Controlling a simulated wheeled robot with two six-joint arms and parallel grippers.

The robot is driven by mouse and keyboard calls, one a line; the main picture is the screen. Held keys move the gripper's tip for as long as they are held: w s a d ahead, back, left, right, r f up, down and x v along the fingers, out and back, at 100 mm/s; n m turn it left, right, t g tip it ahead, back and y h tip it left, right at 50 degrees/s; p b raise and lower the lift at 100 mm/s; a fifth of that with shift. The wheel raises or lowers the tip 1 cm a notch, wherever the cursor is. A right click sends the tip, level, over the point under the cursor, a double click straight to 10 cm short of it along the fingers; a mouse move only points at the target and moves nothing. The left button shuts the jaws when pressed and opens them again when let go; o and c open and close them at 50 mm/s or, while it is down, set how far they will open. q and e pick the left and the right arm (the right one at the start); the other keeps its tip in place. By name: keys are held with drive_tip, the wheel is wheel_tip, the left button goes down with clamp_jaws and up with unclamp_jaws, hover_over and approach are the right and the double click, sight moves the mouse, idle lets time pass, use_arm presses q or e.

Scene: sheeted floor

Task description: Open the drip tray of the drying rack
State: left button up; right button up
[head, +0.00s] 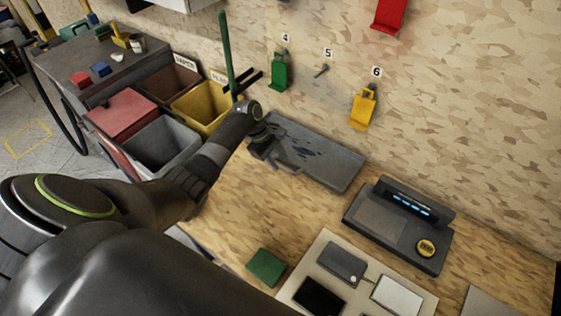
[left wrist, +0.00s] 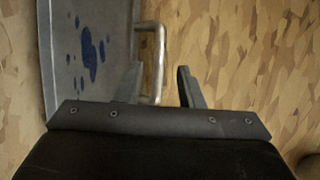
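The drip tray (head: 335,166) is a flat grey tray with dark blue wet spots, lying on the wooden bench against the wall. A green post (head: 227,55) with dark pegs, seemingly part of the drying rack, stands at its left end. In the left wrist view the tray (left wrist: 65,50) fills the left side, with a metal bar handle (left wrist: 160,40) on its edge. My left gripper (head: 265,155) is at the tray's near left edge. Its fingers (left wrist: 159,70) are open, one on each side of the handle. My right gripper is not in view.
Yellow (head: 203,106), grey (head: 162,146) and red (head: 122,114) bins stand left of the bench. A dark device (head: 400,222) with a lit display sits right of the tray. A green block (head: 266,267) lies in front. Bare bench lies between them.

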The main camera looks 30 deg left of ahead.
use_arm(q)
drive_tip(key=shift+x, duration=1.3)
drive_tip(key=shift+r, duration=0.1)
clamp_jaws()
